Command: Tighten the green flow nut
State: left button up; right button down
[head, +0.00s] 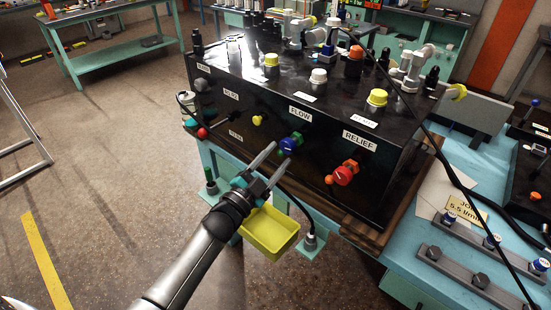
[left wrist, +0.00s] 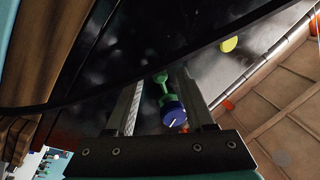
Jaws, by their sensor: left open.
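The green flow nut (head: 297,137) sits behind a blue knob (head: 287,146), under the FLOW label on the front of a black box. In the left wrist view, the green nut (left wrist: 161,84) and the blue knob (left wrist: 173,112) show between my two fingers. My left gripper (head: 282,153) is open, its fingertips close to the knob, one on each side of it. In the left wrist view, my left gripper (left wrist: 160,80) shows a gap on both sides of the nut; contact cannot be told. My right gripper is not in view.
A red knob with an orange nut (head: 343,175) sits under the RELIEF label to the right. A small yellow knob (head: 258,120) is to the left. A yellow bin (head: 270,232) hangs below my gripper. A black hose runs down behind my gripper to a grey fitting (head: 310,242).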

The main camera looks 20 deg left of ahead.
pick_arm(q)
jog(key=v, duration=1.5)
jog(key=shift+b, duration=0.35)
jog(key=shift+s, duration=0.15)
jog(key=s+f+n+g+y+b, duration=0.2)
jog(key=s+f+n+g, duration=0.15)
jog(key=f, duration=1.15)
jog(key=s+f+n+g+y+b, duration=0.25)
jog(key=s+f+g, duration=0.2)
jog(key=f, duration=1.15)
jog(key=s+d+f+n+g+b, duration=0.1)
jog(key=s+f+g, duration=0.4)
jog(key=s+f, duration=0.5)
jog(key=s+d+f+n+g+b, duration=0.2)
jog(key=s+f+g, duration=0.3)
jog(key=s+f, duration=0.5)
jog(key=s+d, duration=0.1)
jog(key=s, duration=0.4)
jog(key=shift+s+d+f+b, duration=0.2)
jog(key=shift+s+b, duration=0.15)
jog(key=shift+s, duration=0.05)
jog(key=shift+w, duration=0.2)
